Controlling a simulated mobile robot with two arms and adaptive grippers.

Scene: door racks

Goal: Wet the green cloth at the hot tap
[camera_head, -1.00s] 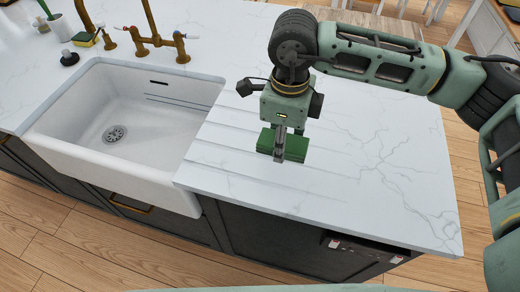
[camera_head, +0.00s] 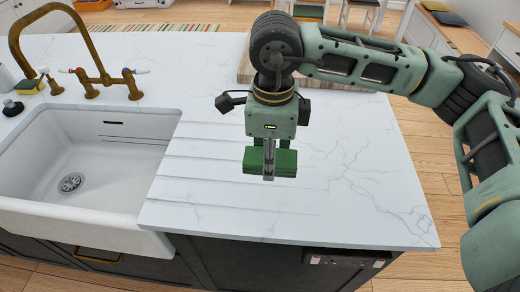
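The green cloth (camera_head: 285,164) is a folded block over the white counter, right of the sink. My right gripper (camera_head: 269,176) points down with a finger in front of the cloth and appears shut on it. I cannot tell whether the cloth touches the counter. The brass tap (camera_head: 103,77) stands behind the sink, with its spout curving up to the left. Its left handle (camera_head: 72,71) has a red mark and its right handle (camera_head: 138,71) a blue one. The white sink (camera_head: 110,165) is empty, with a drain at its left. My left gripper is not in view.
Left of the tap lie a green and yellow sponge (camera_head: 30,88) and a black round stopper-like thing (camera_head: 12,107). A wooden board (camera_head: 330,85) lies behind my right arm. The white counter (camera_head: 350,190) is clear around the cloth and between it and the sink.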

